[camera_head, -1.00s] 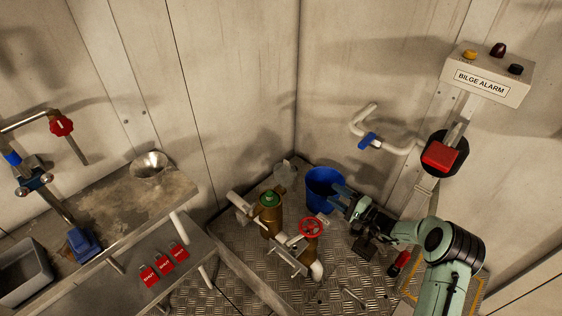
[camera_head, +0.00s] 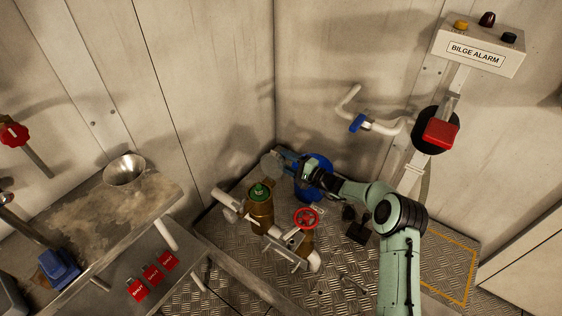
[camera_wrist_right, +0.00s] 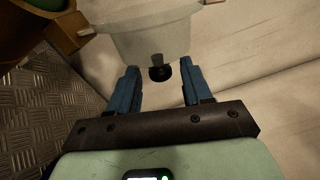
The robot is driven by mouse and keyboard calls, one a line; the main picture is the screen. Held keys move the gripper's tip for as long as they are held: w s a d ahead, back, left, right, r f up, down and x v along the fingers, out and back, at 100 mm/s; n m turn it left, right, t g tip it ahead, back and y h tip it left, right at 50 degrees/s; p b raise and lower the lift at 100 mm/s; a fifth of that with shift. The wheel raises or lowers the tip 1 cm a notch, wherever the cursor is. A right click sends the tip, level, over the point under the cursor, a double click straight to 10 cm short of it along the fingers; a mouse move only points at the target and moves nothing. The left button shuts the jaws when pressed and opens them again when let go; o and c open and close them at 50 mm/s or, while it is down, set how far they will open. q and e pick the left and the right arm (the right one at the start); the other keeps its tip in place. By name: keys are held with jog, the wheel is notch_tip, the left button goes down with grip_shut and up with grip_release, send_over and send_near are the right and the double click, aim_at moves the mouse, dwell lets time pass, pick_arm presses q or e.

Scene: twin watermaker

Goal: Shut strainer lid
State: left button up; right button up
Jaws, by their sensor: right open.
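The brass strainer (camera_head: 261,211) stands on the floor plates with a green round area at its top. A pale grey, see-through lid (camera_head: 270,165) stands raised behind it, off the top. In the right wrist view the lid (camera_wrist_right: 145,42) shows large ahead, with a dark knob (camera_wrist_right: 160,72) at its lower edge. The brass strainer rim (camera_wrist_right: 62,45) is at upper left there. My right gripper (camera_head: 284,161) is open and beside the lid. In the wrist view its blue fingers (camera_wrist_right: 158,88) stand apart, either side of the knob; contact cannot be told. My left gripper is not in view.
A blue bucket (camera_head: 314,187) stands under my right forearm. A red handwheel (camera_head: 306,218) and white pipes are right of the strainer. A bench with a funnel (camera_head: 125,172) is at left. Walls close the corner behind the lid.

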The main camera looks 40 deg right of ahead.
jog(key=shift+x, duration=1)
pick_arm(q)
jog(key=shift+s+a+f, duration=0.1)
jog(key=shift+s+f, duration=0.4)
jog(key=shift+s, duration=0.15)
pick_arm(e)
grip_shut()
jog(key=shift+r, duration=0.1)
